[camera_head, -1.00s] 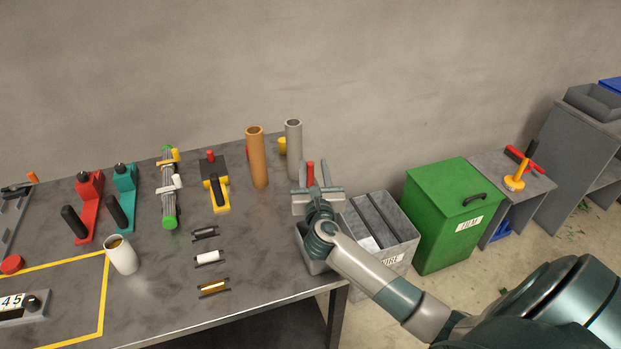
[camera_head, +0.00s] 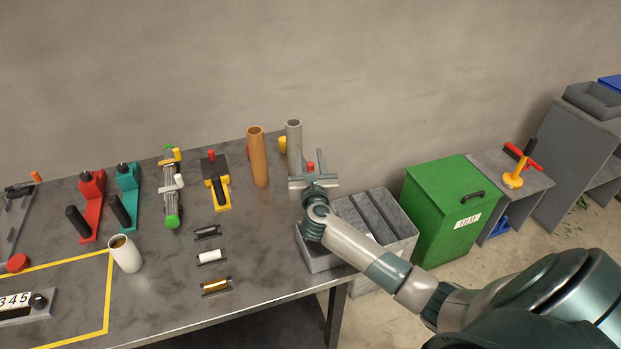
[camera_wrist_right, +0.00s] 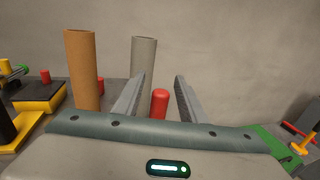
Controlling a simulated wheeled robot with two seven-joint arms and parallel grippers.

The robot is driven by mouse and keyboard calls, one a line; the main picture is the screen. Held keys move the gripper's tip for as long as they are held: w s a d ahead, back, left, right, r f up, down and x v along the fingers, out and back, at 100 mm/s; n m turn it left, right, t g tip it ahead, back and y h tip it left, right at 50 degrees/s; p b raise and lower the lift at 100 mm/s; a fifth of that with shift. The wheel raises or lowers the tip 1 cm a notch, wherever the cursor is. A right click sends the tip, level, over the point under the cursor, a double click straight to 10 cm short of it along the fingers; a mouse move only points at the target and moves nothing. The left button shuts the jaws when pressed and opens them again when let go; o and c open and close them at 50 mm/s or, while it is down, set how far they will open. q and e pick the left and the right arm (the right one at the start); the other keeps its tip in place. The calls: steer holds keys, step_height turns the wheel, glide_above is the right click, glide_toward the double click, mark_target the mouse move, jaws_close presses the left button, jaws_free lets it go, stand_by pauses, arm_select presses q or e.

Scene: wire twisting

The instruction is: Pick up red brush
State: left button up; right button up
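A red upright handle, apparently the red brush's (camera_head: 310,167), stands at the right end of the table; its lower part is hidden behind my right gripper (camera_head: 311,172). In the right wrist view the red brush (camera_wrist_right: 160,104) shows as a rounded red cylinder between the two fingers of my right gripper (camera_wrist_right: 160,84). The fingers are spread, with a gap on each side of the handle, and I see no contact. My left gripper is out of view.
A brown tube (camera_head: 257,158) and a grey tube (camera_head: 293,143) stand just left of and behind the gripper. Grey bins (camera_head: 398,222) and a green box (camera_head: 440,215) are to the right. A white cup (camera_head: 126,257) stands at the left.

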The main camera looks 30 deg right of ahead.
steer(key=shift+w, duration=0.15)
stand_by(0.3)
jaws_close()
steer(key=shift+r, duration=0.1)
step_height(320, 180, up, 10)
steer(key=b, duration=0.1)
stand_by(0.6)
